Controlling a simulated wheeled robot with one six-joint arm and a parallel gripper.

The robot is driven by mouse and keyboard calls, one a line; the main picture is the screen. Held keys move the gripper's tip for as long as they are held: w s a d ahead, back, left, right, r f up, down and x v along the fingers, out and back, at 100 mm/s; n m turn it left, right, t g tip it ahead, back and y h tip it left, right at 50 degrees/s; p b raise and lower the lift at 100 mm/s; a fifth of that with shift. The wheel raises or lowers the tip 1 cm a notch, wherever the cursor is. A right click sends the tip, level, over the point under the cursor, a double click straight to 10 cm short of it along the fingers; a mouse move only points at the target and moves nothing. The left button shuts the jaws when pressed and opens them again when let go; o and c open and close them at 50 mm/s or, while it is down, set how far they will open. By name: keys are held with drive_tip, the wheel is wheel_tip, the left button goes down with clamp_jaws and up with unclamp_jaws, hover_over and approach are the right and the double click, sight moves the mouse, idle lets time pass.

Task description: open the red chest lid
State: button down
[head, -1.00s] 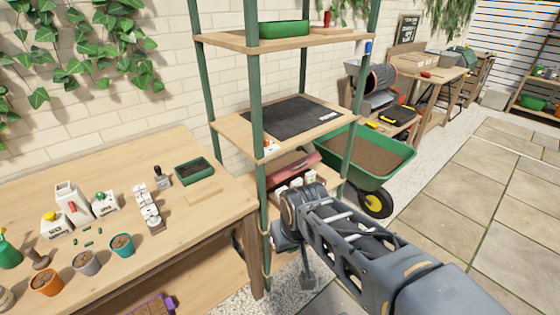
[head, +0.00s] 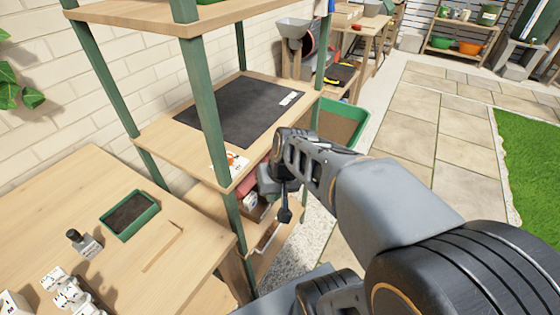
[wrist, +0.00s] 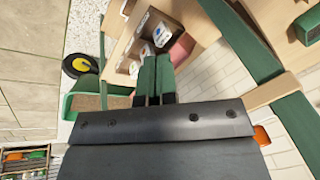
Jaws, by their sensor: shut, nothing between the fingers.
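The red chest (head: 252,186) shows as a small red patch on the lower shelf in the head view, mostly hidden behind a shelf post and my arm. In the wrist view a pinkish-red surface (wrist: 183,49) lies just beyond my gripper's fingertips, partly behind them. I cannot tell whether the lid is open or shut. My gripper (wrist: 156,62) is shut and empty, its two green fingers side by side. It is close to the red surface, but contact cannot be made out.
A wooden crate with white packets (wrist: 160,34) stands beside the red surface. The shelf's green posts (head: 206,110) and the board with a black mat (head: 240,108) enclose the spot. The potting bench (head: 95,215) is at left; a green wheelbarrow (head: 345,125) stands behind.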

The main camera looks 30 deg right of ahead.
drive_tip(key=w+d+f+m+t+y+b, duration=0.1)
drive_tip(key=w+d+f+m+t, duration=0.1)
drive_tip(key=w+d+f+m, duration=0.3)
drive_tip(key=w+d+f+m+t+y+b, duration=0.1)
drive_tip(key=w+d+t+b, duration=0.15)
drive_tip(key=d, duration=0.35)
drive_tip(key=w+d+f+m+t+y+b, duration=0.1)
drive_tip(key=w+d+f+m, duration=0.25)
drive_tip(key=d, duration=0.25)
drive_tip(key=w+a+f, duration=0.4)
drive_tip(key=w+a, duration=0.2)
drive_tip(key=w, duration=0.4)
drive_tip(key=shift+a+f, duration=0.15)
drive_tip(key=shift+f, duration=0.15)
